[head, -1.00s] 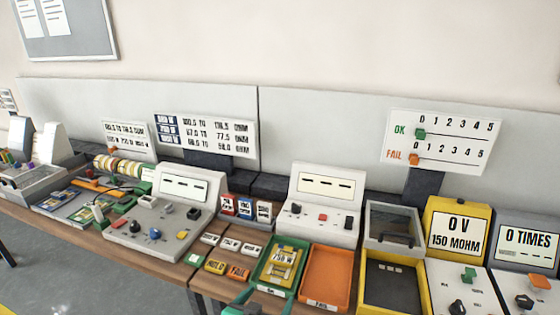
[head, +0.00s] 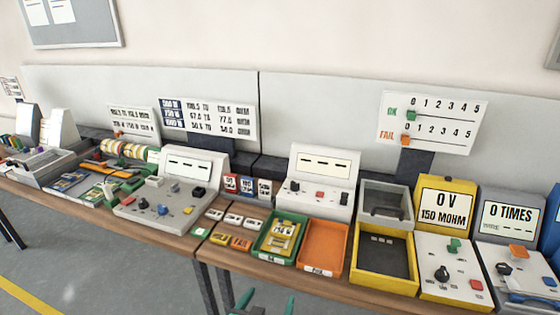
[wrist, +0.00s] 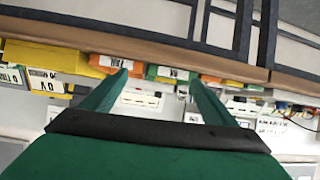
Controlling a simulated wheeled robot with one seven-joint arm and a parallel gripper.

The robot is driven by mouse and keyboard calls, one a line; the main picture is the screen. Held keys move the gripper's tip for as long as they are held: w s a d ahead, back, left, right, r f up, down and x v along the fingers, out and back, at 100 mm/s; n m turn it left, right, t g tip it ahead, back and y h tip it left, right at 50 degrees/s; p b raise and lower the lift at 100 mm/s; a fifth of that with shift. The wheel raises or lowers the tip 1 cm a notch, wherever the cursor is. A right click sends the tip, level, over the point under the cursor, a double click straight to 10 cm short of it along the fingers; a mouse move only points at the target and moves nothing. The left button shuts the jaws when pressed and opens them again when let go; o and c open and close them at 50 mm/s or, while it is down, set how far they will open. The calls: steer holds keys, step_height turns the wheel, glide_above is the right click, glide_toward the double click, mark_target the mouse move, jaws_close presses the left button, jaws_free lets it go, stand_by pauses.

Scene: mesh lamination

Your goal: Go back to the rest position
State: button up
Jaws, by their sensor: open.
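My gripper (head: 262,303) shows only as green fingertips at the bottom edge of the head view. It is in front of the bench edge and apart from everything. In the wrist view my gripper (wrist: 160,78) has its two green fingers spread with nothing between them, and the bench appears upside down beyond them. The green tray (head: 262,246) on the bench holds a yellow labelled piece (head: 284,236). The orange tray (head: 322,247) beside it is empty.
A yellow-rimmed bin (head: 384,286) and meter boxes (head: 443,212) stand at the right. A grey console (head: 165,212) and a strip rack stand left. The bench's front edge (head: 236,268) is close to my gripper. The floor (head: 110,270) in front is clear.

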steer(key=s+f+n+t+y, duration=0.1)
steer(key=s+f+n+y, duration=0.1)
steer(key=s+f, duration=0.45)
steer(key=s+f+n+y, duration=0.1)
steer(key=s+f, duration=0.3)
steer(key=s, duration=0.5)
steer(key=s+d+r+t, duration=0.1)
steer(key=s+r, duration=0.1)
steer(key=s, duration=0.8)
steer(key=s+d+r+t, duration=0.1)
steer(key=s+d+r, duration=0.1)
steer(key=s, duration=0.8)
steer(key=shift+s+r, duration=0.2)
steer(key=shift+r, duration=0.5)
